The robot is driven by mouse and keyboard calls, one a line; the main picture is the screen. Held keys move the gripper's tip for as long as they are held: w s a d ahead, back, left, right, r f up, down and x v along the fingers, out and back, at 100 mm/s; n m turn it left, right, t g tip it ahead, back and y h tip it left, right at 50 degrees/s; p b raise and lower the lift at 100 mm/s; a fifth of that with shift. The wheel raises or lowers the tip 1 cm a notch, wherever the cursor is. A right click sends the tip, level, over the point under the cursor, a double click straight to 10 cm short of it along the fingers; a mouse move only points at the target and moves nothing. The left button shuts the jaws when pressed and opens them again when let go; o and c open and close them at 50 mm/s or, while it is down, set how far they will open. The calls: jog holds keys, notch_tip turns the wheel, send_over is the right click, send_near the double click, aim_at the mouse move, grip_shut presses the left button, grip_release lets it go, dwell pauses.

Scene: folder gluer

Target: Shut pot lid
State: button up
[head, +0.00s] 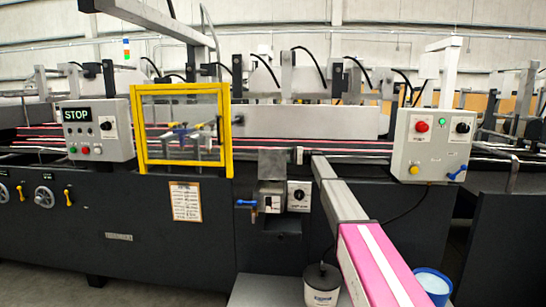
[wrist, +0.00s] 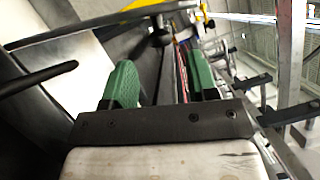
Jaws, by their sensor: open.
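In the head view, a small grey metal box (head: 270,199) is mounted on the machine front, with a blue lever at its left. A grey metal plate (head: 271,164) stands upright above it and looks like a raised lid, though I cannot be sure. A white tub (head: 321,287) with a dark top stands low at the front. My gripper (wrist: 162,82) shows in the wrist view, its two green fingers wide apart with nothing held between them. It is not seen in the head view, so its distance from the box is unclear.
A yellow guard frame (head: 182,127) stands left of the box. A long grey beam with a pink end (head: 378,262) juts toward me on the right. A blue bucket (head: 433,284) stands beside it. Control boxes (head: 93,130) and (head: 432,146) flank the area.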

aim_at(274, 155)
jog(key=x, duration=0.5)
jog(key=shift+s+a, duration=0.1)
jog(key=shift+a, duration=0.1)
grip_shut()
jog(key=shift+a, duration=0.1)
